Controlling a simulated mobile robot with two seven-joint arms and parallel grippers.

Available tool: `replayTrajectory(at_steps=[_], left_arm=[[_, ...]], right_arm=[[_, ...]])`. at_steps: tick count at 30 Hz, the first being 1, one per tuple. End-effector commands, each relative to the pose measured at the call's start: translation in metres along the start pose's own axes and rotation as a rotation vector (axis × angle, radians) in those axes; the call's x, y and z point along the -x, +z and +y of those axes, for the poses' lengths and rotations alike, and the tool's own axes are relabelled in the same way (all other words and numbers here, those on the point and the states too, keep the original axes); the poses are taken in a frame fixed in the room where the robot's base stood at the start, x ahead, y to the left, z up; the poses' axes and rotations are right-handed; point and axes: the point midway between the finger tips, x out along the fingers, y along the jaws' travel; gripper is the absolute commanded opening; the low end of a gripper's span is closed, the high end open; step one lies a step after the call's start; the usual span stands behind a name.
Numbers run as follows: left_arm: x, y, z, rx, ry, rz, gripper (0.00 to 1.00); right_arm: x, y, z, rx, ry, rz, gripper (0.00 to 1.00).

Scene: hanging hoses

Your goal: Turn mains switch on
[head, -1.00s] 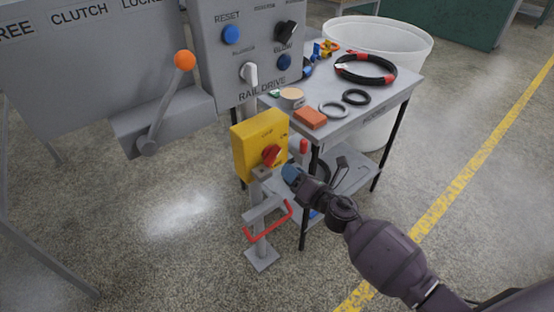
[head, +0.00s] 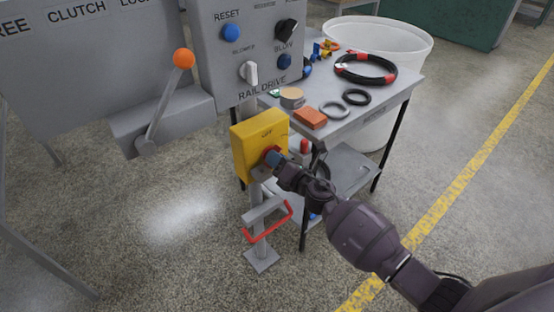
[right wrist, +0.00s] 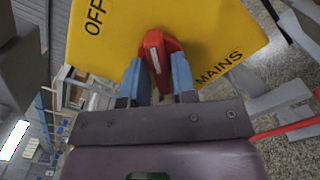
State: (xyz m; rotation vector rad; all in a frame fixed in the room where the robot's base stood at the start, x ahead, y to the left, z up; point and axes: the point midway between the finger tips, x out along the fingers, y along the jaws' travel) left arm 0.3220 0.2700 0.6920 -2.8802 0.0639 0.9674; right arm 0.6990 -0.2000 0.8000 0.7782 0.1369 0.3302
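The mains switch is a yellow box (head: 252,138) on a grey post, with a red rotary knob on its front. In the head view my right gripper (head: 276,159) is at the knob and hides most of it. In the right wrist view the red knob (right wrist: 155,50) stands between the two blue fingertips (right wrist: 158,72), one on each side. Thin gaps seem to show beside the knob, so the fingers look open around it. The labels OFF and MAINS show on the yellow face (right wrist: 205,30). My left gripper is not in view.
A grey control panel (head: 212,65) with an orange-knobbed lever (head: 183,59) stands left of and above the box. A table (head: 400,88) with hoses and rings is to the right. A red bar (head: 268,228) sticks out low on the post.

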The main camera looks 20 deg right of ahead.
Motion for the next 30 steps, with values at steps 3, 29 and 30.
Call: replayTrajectory(at_steps=[3,29,30], left_arm=[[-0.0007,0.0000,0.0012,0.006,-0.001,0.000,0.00],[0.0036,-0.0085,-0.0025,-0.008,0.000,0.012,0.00],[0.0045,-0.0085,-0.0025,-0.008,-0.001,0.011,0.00]], right_arm=[[0.0002,0.0000,0.0000,0.000,0.000,0.000,0.07],[0.0000,0.0015,0.0015,-0.364,0.001,-0.001,0.00],[-0.0001,0.0015,0.0015,-0.399,0.001,-0.001,0.00]])
